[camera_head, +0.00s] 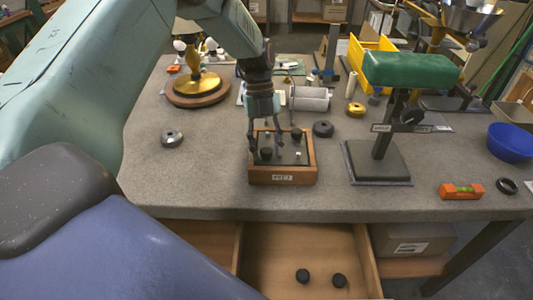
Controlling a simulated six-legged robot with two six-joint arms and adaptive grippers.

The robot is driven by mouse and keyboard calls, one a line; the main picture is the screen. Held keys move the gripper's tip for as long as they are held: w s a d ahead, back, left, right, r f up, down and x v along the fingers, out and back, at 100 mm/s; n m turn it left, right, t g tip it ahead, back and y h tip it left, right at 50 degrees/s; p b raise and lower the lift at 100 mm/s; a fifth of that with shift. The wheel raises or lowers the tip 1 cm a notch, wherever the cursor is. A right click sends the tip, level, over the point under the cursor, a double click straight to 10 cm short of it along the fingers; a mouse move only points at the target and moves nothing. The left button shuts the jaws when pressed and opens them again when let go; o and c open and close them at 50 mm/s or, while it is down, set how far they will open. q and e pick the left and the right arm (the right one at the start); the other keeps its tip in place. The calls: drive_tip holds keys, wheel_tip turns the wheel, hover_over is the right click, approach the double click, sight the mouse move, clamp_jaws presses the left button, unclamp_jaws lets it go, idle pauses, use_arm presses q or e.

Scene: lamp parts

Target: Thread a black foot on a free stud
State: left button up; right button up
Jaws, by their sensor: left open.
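A wooden-framed base (309,172) with a dark top and a label on its front stands near the table's front edge. A black foot (266,153) sits on its top at the front left, and another black foot (297,134) is at the back right. A small pale stud (298,154) shows bare at the front right. Two black feet (302,275) (339,280) lie in the open drawer. My left gripper (265,138) is open, pointing down over the back left of the base. Its fingers hide that corner, so I cannot tell what is between them. My right gripper is not in view.
A green-shaded lamp (410,70) on a square foot stands right of the base. An orange level (461,191), a black ring (507,186) and a blue bowl (511,142) are farther right. A metal disc (172,138) lies left. The front-left table is clear.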

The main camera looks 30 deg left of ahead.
use_arm(q)
drive_tip(key=n+p, duration=0.1)
drive_tip(key=n, duration=0.1)
drive_tip(key=n+t+h+p, duration=0.1)
drive_tip(key=n, duration=0.1)
drive_tip(key=shift+s+r+n+t, duration=0.1)
drive_tip(key=shift+n+t, duration=0.2)
drive_tip(key=shift+n, duration=0.1)
drive_tip(key=shift+n+t+p, duration=0.35)
drive_tip(key=shift+n+t, duration=0.15)
drive_tip(key=shift+n, duration=0.6)
drive_tip(key=shift+c, duration=0.2)
clamp_jaws()
